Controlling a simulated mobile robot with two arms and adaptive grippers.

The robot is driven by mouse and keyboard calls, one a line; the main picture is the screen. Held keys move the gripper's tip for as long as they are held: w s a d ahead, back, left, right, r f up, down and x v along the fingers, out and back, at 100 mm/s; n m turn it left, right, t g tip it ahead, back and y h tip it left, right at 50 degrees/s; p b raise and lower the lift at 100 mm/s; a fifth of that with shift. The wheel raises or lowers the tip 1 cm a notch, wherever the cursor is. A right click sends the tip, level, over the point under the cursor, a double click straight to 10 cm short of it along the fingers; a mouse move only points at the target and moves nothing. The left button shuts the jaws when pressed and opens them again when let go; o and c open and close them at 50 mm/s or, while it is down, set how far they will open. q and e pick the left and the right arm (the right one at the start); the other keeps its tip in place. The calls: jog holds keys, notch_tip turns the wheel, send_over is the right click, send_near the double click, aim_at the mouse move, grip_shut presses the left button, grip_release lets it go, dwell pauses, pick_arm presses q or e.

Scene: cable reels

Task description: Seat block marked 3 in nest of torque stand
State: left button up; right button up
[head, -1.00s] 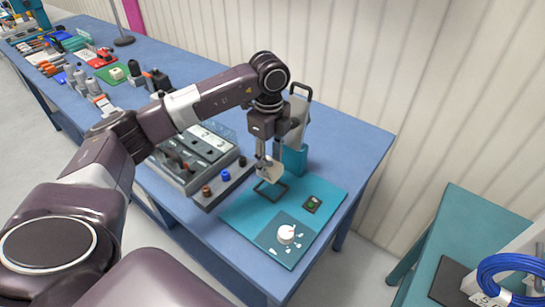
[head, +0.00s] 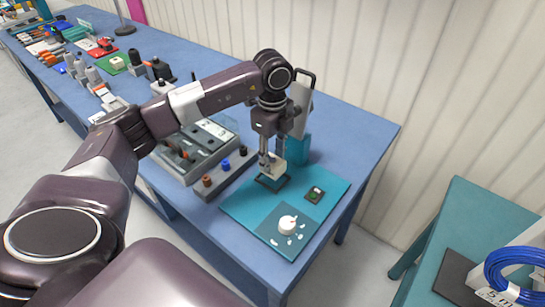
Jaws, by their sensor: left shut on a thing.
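My left gripper (head: 271,167) comes down over the teal torque stand (head: 240,205) and is shut on a pale beige block (head: 280,164). No mark on the block can be read from here. The nest (head: 272,183), a dark square frame on the stand's plate, lies right under the fingertips and the block. The fingers and block cover part of the nest, so I cannot tell whether the block touches it or hangs just above. My right gripper is out of view.
A white dial (head: 288,224) and a small green-button switch (head: 315,195) sit on the stand's plate. A teal post (head: 297,149) stands close behind the gripper. A rack with coloured knobs (head: 225,170) is at left. Blue cable (head: 515,270) lies at far right.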

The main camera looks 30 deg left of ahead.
aim_at(272, 161)
pick_arm(q)
jog(key=shift+f, duration=0.15)
jog(key=shift+f+b, duration=0.65)
jog(key=shift+f, duration=0.15)
jog(key=shift+f+b, duration=0.6)
jog(key=shift+f, duration=0.25)
jog(key=o, duration=1.3)
jog(key=shift+o, duration=0.2)
